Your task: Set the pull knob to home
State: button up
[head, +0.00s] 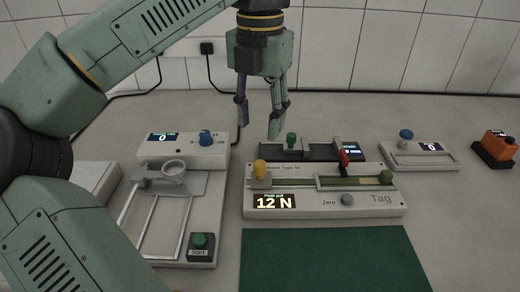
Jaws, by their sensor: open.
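No legible label marks which knob is the pull knob, or where home is. A pale device (325,207) with a "12 N" display (274,201) has a yellow knob (260,169) at its left end, a red lever (343,157) right of its middle and a green knob (387,177) at its right end. A slotted track runs between the yellow and green knobs. My gripper (259,122) points down with its fingers apart and empty. It appears behind and above the yellow knob, left of another green knob (291,140) on a dark device.
A left device (210,232) has a blue knob (206,137), a ring and a green start button (200,241). A small device (418,159) with a blue knob and an orange object (496,146) stand right. A green mat (325,262) in front is clear.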

aim_at(261, 163)
notch_tip(261, 163, down, 10)
jog(key=shift+r+p, duration=0.1)
jog(key=shift+p, duration=0.4)
jog(key=shift+c, duration=0.5)
grip_shut()
jog(key=shift+d, duration=0.1)
